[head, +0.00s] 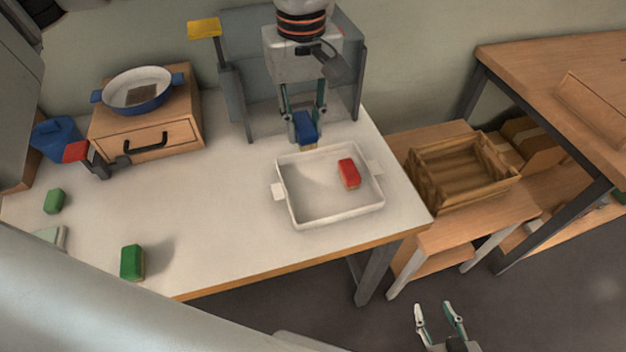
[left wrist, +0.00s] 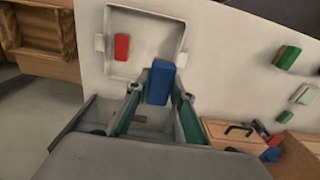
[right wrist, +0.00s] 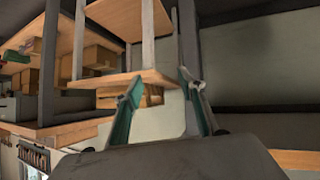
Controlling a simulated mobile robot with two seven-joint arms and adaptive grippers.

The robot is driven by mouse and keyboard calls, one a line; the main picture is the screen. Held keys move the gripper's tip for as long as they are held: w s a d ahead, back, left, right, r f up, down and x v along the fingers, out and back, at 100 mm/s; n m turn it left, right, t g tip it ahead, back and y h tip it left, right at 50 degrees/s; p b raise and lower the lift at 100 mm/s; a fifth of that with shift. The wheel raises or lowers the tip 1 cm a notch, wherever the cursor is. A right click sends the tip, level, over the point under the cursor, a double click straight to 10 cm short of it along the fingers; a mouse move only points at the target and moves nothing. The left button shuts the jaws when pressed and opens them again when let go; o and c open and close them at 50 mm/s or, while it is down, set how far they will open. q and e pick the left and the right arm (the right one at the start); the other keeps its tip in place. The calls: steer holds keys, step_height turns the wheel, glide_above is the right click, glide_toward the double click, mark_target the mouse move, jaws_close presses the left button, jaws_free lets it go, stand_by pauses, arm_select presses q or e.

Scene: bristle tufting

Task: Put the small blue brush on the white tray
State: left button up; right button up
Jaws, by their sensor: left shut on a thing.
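The small blue brush (head: 306,127) is held between the fingers of my left gripper (head: 304,115), which is shut on it. Its tan bristle end points down in the head view, by the far edge of the white tray (head: 338,219).
Green brushes (head: 132,262) lie on the left of the white table. A wooden drawer box (head: 150,140) with a blue-rimmed pan (head: 137,92) stands at the back left. A grey machine frame (head: 240,90) stands behind the tray. A wooden crate (head: 462,180) sits at right.

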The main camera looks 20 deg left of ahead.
mark_target(305, 141)
arm_select(q)
step_height(305, 141, down, 16)
steer(key=shift+b, duration=0.7)
steer(key=o, duration=0.7)
steer(key=shift+f, duration=0.15)
steer(key=o, duration=0.3)
steer(key=shift+o, duration=0.2)
step_height(305, 141, up, 12)
steer(key=shift+r+p, duration=0.2)
steer(key=shift+p, duration=0.4)
